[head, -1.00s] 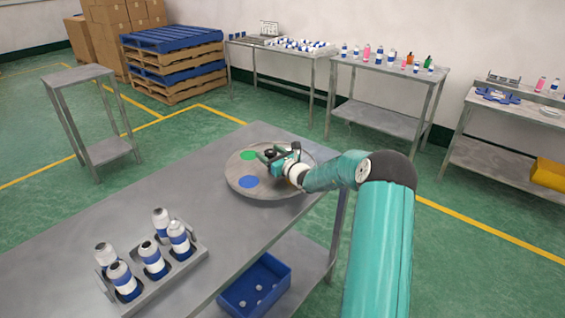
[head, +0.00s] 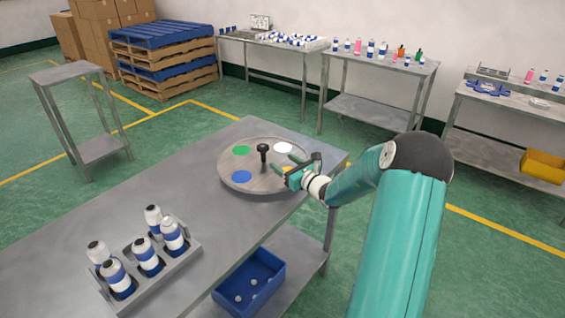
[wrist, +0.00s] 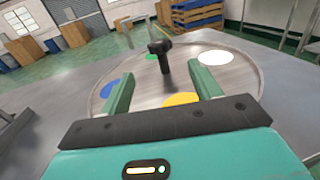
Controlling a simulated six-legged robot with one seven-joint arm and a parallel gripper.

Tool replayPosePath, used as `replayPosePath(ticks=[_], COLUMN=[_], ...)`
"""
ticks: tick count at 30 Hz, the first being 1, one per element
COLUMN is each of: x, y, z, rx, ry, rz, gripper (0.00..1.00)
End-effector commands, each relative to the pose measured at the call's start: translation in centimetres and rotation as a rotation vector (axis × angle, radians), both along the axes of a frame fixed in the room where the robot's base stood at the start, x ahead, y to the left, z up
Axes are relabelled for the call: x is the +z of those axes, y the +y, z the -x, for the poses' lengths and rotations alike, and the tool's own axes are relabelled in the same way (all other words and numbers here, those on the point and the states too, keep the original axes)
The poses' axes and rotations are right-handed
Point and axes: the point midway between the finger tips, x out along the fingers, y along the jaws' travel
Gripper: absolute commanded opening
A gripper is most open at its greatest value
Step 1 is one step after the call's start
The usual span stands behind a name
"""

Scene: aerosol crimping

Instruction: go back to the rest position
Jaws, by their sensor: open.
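My gripper (head: 288,167) is open and empty at the right edge of the round turntable (head: 232,183). In the wrist view its two green fingers (wrist: 159,95) are spread apart, with the turntable (wrist: 245,62) beyond and below them. A black upright knob (head: 263,154) stands at the turntable's centre, apart from my fingers, and also shows in the wrist view (wrist: 162,52). The turntable has a green spot (head: 242,150), a blue spot (head: 241,177), a white spot (head: 283,147) and a yellow spot (wrist: 181,99).
A grey rack (head: 180,262) with several blue-and-white cans stands on the near part of the metal table (head: 110,212). A blue bin (head: 250,283) sits on the lower shelf. Side tables with bottles line the back wall. The floor at right is clear.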

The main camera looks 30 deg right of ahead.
Motion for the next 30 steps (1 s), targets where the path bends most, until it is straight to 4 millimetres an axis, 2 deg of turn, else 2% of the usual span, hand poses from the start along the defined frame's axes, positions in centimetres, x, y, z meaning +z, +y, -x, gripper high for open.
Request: replayPosePath(ticks=[8, 11, 14, 16, 20, 24, 30], x=[0.1, 1.0, 2.6, 3.8, 5.8, 7.3, 8.9], y=[0.3, 2.0, 5.7, 9.1, 15.3, 20.9, 27.1], z=[-0.1, -0.2, -0.1, 0.3, 2.0, 4.8, 9.7], rx=[0.007, 0.055, 0.160, 0.256, 0.442, 0.629, 0.873], ry=[0.001, 0.005, 0.014, 0.021, 0.031, 0.033, 0.021], rz=[0.007, 0.056, 0.163, 0.263, 0.467, 0.684, 0.998], gripper=[0.63, 0.63, 0.63, 0.63, 0.63, 0.63, 0.63])
